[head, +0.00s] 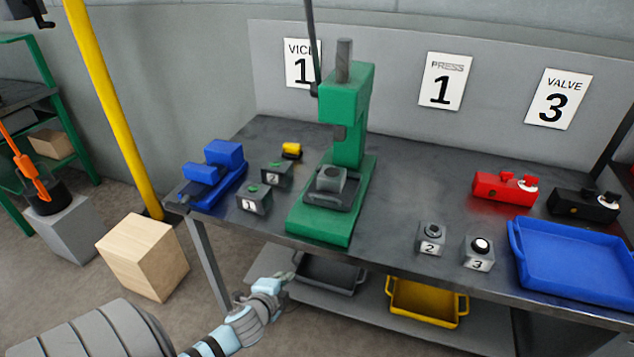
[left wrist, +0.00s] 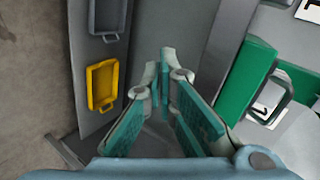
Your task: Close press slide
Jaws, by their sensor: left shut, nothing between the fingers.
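The green press (head: 347,125) stands on the dark workbench, below a wall sign reading PRESS 1 and VICE 1. Its dark slide plate (head: 318,196) lies on the green base in front of the column, with a grey block (head: 331,179) on it. My left gripper (head: 287,278) is low, in front of the bench's front edge, below and apart from the press. In the left wrist view its fingers (left wrist: 166,60) are closed together and empty. Green press parts (left wrist: 246,80) show at the right there. My right gripper is not in view.
A blue vice (head: 213,175) and numbered button blocks (head: 254,200) stand left of the press. More buttons (head: 431,238), red and black valves and a blue tray (head: 570,260) are to the right. A dark tray and a yellow tray (head: 428,302) sit on the lower shelf.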

